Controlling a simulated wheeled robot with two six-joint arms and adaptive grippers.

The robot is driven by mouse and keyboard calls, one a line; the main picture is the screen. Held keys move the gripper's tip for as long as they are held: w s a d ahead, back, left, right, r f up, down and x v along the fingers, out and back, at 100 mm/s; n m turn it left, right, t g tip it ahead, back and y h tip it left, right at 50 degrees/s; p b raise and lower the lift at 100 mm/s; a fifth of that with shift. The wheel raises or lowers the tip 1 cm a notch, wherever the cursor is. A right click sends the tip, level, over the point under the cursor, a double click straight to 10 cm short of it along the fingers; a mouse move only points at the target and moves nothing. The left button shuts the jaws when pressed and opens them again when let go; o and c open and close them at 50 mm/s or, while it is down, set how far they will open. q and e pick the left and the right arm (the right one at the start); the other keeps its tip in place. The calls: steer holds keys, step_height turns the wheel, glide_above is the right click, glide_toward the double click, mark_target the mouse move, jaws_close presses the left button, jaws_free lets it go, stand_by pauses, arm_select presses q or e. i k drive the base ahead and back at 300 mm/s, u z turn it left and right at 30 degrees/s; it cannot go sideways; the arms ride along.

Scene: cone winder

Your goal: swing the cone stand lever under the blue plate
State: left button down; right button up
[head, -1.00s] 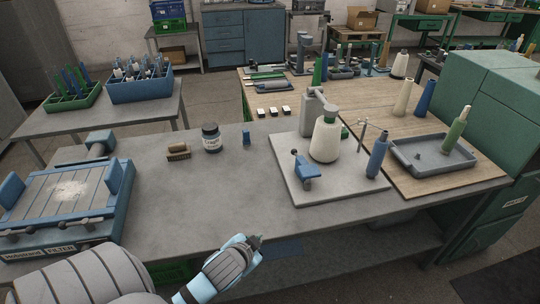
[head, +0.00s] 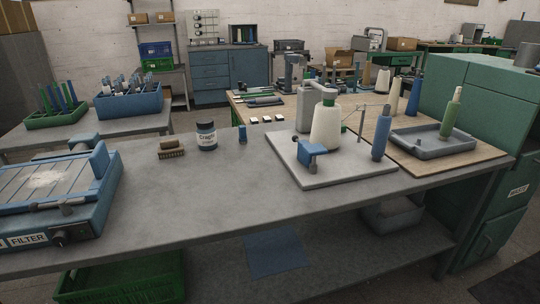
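The cone winder stands on a pale square base (head: 345,172) on the grey bench. A white yarn cone (head: 325,128) with a green top sits upright there, in front of a grey column (head: 306,108). A blue plate-like part (head: 313,154) is at the base's front left, with a small dark knob (head: 295,139) by its upper left. I cannot tell clearly which part is the lever, or whether it lies under the blue plate. Neither of my grippers is in view.
A blue cone (head: 381,135) stands at the base's right, near a thin wire guide (head: 361,122). A grey tray (head: 432,148) holds a green cone (head: 451,115).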

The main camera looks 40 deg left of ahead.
mark_target(303, 157)
steer(key=z, duration=0.05)
steer(key=k, duration=0.8)
steer(key=u, duration=0.65)
steer(key=i, duration=1.25)
steer(key=z, duration=0.7)
